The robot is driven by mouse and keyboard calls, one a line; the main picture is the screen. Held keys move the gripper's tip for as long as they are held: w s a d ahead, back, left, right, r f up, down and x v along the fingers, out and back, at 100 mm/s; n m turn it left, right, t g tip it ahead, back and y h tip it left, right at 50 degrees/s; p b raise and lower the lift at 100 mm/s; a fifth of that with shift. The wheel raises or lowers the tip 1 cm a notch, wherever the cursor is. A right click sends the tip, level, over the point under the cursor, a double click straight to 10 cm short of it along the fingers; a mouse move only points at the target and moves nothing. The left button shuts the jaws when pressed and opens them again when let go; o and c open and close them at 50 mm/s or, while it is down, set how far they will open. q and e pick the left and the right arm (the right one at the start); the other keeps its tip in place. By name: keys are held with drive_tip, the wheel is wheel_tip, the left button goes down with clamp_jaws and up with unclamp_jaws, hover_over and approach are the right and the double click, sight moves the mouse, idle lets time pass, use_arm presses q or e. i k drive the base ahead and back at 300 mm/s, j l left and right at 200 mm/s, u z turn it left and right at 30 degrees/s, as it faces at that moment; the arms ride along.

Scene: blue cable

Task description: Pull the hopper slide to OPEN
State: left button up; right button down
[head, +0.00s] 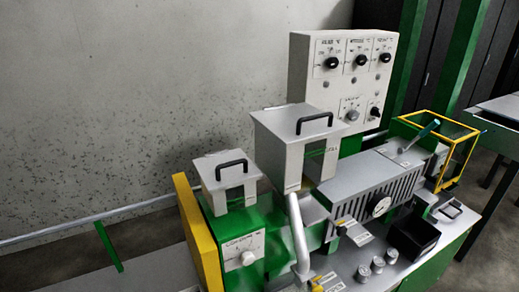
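A large grey hopper (298,135) with a black handle on its lid stands in the middle of a green and grey machine. A smaller grey hopper (228,180) with a similar black handle stands to its left on a green housing. A small metal plate with a yellow label (353,230) sticks out of the machine's front, and a second labelled plate (326,283) shows at the bottom edge. I cannot tell which part is the hopper slide, and no OPEN marking is readable. Neither of my grippers is in view.
A control panel (345,85) with several black knobs rises behind. A yellow frame guard (451,150) is at the right end. A pale bent pipe (298,240) stands in front of the large hopper. A black bin (414,236) and several small metal cups (377,264) sit on the front bench.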

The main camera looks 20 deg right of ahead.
sight(312, 212)
drive_tip(key=z, duration=1.3)
